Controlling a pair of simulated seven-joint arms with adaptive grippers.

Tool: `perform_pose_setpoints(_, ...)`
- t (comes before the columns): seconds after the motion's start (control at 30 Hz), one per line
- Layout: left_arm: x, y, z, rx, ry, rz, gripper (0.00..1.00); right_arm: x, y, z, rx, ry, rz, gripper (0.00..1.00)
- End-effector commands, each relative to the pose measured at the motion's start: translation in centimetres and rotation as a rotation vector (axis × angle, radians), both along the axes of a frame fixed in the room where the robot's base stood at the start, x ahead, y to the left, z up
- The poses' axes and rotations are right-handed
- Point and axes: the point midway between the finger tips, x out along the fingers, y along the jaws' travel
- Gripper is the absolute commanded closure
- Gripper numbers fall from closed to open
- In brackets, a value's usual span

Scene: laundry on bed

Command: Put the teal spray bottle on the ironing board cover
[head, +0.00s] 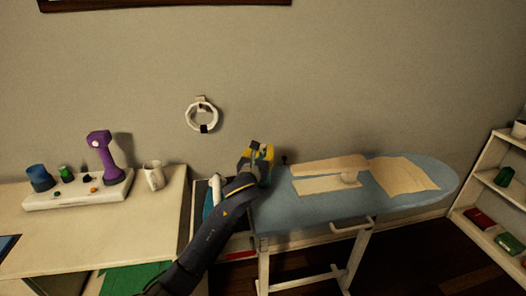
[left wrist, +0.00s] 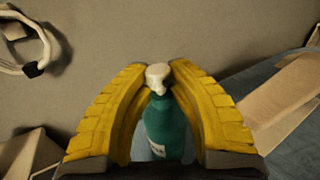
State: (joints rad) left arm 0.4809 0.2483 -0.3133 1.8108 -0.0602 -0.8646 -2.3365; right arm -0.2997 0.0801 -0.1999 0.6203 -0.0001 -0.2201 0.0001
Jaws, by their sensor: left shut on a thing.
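The teal spray bottle (left wrist: 165,128) with a white spray head stands between the yellow fingers of my left gripper (left wrist: 158,72) in the left wrist view, and the gripper is shut on it. The light blue ironing board cover (head: 285,212) stretches right from the gripper. I cannot tell how high the bottle is above the cover. My right gripper is not in view.
A cream table (head: 110,225) at left bears a white tray, a purple device (head: 103,155) and a white mug (head: 154,176). A white shelf (head: 490,190) stands at right.

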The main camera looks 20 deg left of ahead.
Motion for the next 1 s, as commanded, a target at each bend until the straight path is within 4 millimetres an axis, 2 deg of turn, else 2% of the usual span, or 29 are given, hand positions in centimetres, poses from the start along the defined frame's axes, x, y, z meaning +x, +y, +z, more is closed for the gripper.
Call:
perform_pose_setpoints(0.23, 0.0, 0.0, -0.2, 0.000, 0.000, 0.000, 1.00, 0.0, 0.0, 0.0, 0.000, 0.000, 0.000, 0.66)
perform_pose_setpoints(0.27, 0.0, 0.0, -0.3, 0.000, 0.001, 0.000, 0.79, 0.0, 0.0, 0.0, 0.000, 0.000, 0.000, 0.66)
perform_pose_setpoints(0.47, 0.0, 0.0, -0.3, 0.000, 0.001, 0.000, 0.57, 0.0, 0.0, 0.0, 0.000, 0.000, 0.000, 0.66)
perform_pose_setpoints(0.8, -0.1, 0.0, 0.1, 0.000, 0.000, 0.000, 0.57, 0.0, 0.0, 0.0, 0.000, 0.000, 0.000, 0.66)
perform_pose_setpoints(1.0, -2.7, -0.1, 0.0, 0.002, 0.000, -0.001, 0.57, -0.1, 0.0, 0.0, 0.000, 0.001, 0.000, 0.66)
